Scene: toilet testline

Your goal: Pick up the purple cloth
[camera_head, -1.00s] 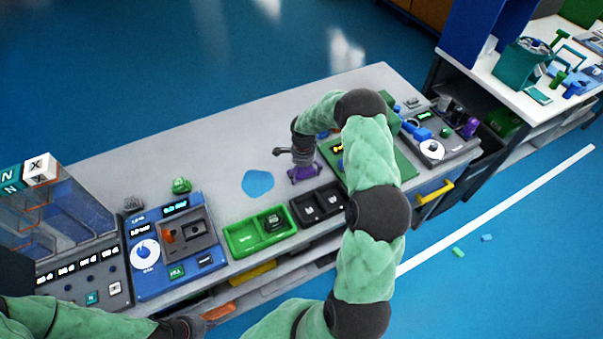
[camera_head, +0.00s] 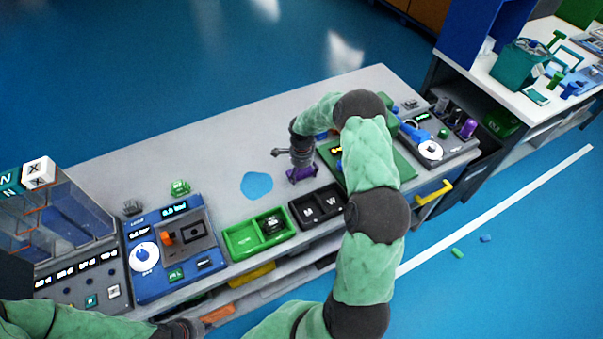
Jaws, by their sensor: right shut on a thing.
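The purple cloth (camera_head: 302,174) is a small dark patch at the middle of the grey bench, between the blue patch and the green board. My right gripper (camera_head: 301,164) points down over it and is shut on it. The fingertips and part of the cloth are hidden by the gripper body, and I cannot tell whether the cloth is clear of the bench. My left gripper (camera_head: 184,328) is low at the bottom left, in front of the bench. Its fingers are too dark and small to tell open from shut.
A light blue patch (camera_head: 257,185) lies left of the cloth. A green tray (camera_head: 233,243) and black bins (camera_head: 319,204) line the front edge. A blue panel (camera_head: 156,283) stands further left. The green board (camera_head: 397,160) is partly behind my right arm.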

